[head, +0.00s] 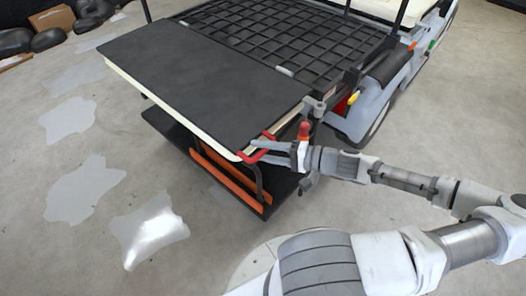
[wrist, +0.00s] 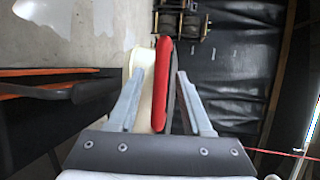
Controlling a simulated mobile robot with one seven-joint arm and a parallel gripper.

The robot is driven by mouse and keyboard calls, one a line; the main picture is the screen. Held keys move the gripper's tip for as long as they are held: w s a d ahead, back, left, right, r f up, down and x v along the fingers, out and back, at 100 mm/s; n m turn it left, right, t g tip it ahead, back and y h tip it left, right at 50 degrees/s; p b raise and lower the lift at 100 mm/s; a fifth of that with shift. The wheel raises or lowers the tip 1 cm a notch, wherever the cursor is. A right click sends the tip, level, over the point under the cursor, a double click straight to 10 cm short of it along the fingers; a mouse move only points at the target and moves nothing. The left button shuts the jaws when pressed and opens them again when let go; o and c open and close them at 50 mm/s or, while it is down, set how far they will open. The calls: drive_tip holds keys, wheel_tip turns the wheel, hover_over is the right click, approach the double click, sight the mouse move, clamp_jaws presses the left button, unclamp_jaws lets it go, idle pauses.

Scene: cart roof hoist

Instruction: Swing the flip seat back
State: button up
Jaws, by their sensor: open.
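The flip seat (head: 200,80) is a wide flat panel with a dark top and a cream edge, lying roughly level at the rear of the cart. A red handle (head: 252,157) sits at its near right corner. My gripper (head: 257,148) is at that corner, its fingers reaching in at the handle. In the wrist view the red handle (wrist: 162,85) lies between the two spread fingers of my gripper (wrist: 160,75), with a gap on each side. The seat's cream edge (wrist: 144,80) shows beside it.
A dark footplate (head: 165,122) with orange bars (head: 225,172) lies below the seat. A black grid-topped rack (head: 285,35) adjoins the seat behind. The cart's wheel (head: 378,120) is at right. The concrete floor at left is open, with pale patches (head: 85,187). Loose dark cushions lie far left.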

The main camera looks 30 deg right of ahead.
drive_tip(key=shift+c, duration=0.2)
clamp_jaws()
idle(1.3)
